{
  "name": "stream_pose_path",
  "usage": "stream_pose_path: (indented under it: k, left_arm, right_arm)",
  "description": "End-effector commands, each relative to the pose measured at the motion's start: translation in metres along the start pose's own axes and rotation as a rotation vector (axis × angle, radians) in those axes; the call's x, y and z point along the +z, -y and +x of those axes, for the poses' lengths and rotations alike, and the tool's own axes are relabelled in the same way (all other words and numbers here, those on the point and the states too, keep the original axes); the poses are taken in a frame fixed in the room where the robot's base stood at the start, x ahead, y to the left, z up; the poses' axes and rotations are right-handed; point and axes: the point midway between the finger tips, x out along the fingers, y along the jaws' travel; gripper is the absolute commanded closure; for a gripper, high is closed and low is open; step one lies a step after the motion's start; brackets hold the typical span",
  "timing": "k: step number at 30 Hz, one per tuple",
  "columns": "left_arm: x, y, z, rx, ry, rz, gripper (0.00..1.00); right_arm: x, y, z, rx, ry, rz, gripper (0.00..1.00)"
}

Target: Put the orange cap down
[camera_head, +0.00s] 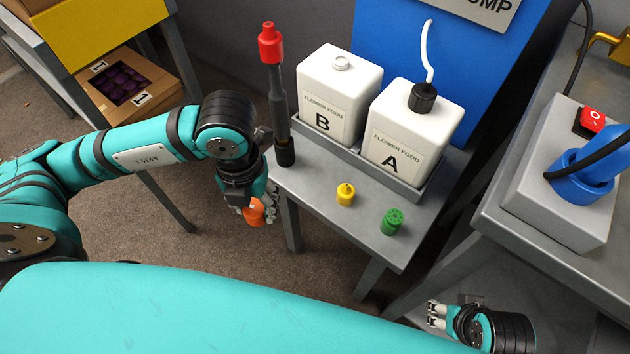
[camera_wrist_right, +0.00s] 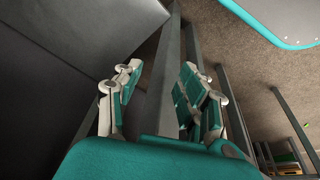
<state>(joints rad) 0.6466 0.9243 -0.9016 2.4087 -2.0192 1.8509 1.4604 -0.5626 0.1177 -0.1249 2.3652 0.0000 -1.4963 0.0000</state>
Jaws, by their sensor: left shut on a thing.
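The orange cap (camera_head: 254,212) is held in my left gripper (camera_head: 262,208), which is shut on it. The gripper and cap hang just off the left edge of the small grey table (camera_head: 318,190), over the floor in the picture. Part of the cap is hidden by the fingers. My right gripper (camera_head: 437,314) is low at the right of the head view. In the right wrist view its fingers (camera_wrist_right: 158,98) are spread apart with nothing between them; a grey beam lies beyond.
A yellow cap (camera_head: 346,195) and a green cap (camera_head: 392,221) stand on the table. White bottles B (camera_head: 325,96) and A (camera_head: 411,133) stand in a grey tray behind them. A dark tool with a red top (camera_head: 271,45) stands at the table's left corner. The table's front left is bare.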

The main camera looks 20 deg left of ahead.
Motion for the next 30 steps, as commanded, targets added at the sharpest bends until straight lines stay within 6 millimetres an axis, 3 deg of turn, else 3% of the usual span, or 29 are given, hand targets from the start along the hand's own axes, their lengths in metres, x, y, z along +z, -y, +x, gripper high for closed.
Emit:
stream_pose_path:
  k: [18, 25, 30]
  left_arm:
    - [0.112, 0.089, 0.014, -0.001, 0.001, -0.009, 0.9]
    - [0.124, 0.098, 0.018, 0.001, 0.0, -0.008, 0.9]
    - [0.123, 0.098, 0.041, 0.002, -0.002, -0.009, 0.9]
  right_arm:
    - [0.002, -0.001, -0.025, 0.003, -0.013, 0.001, 0.6]
    - [0.002, -0.001, -0.023, 0.003, -0.013, 0.001, 0.6]
    - [0.004, -0.001, -0.016, 0.003, -0.013, 0.001, 0.6]
